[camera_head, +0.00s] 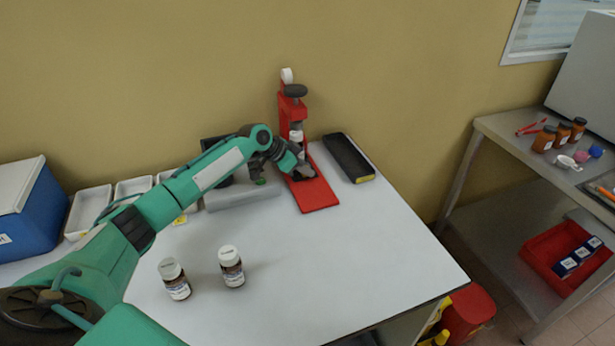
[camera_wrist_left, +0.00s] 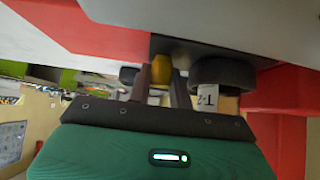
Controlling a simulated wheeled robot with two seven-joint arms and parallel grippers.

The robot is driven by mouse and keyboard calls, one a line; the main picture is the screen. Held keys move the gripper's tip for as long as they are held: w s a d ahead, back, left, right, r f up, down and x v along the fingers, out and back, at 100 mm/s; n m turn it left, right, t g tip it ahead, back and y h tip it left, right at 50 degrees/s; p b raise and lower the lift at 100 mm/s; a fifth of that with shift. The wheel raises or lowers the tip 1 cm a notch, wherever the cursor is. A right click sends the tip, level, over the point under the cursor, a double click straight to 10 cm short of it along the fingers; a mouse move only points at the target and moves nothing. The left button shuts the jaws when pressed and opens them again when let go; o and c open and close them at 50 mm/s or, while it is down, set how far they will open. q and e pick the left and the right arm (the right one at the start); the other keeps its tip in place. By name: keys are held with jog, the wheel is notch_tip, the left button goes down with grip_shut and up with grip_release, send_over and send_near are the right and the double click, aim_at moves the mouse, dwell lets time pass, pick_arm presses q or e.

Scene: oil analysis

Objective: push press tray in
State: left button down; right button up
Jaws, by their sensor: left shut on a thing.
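The red press (camera_head: 284,122) stands at the back of the white table, with its red base plate (camera_head: 319,195) reaching forward. My left gripper (camera_head: 301,173) is low at the press, above the base plate. In the left wrist view, my left gripper's two fingers (camera_wrist_left: 161,88) are shut on a small yellow knob (camera_wrist_left: 161,70). The knob is at the edge of a dark slab (camera_wrist_left: 185,48), which looks like the press tray. A dark round piece with a "T-2" label (camera_wrist_left: 208,95) is right beside the fingers. In the head view the gripper largely hides the tray. My right gripper is not in view.
A long black tray (camera_head: 348,156) with a yellow end lies right of the press. White bins (camera_head: 90,208) and a blue box (camera_head: 30,218) are at left. The table's front right is clear.

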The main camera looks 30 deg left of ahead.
pick_arm(q)
jog(key=shift+w+a+r, duration=0.1)
jog(key=shift+a+r, duration=0.05)
jog(key=shift+r, duration=0.05)
jog(key=c, duration=1.5)
grip_release()
jog(key=shift+a, duration=0.1)
jog(key=shift+c, duration=0.2)
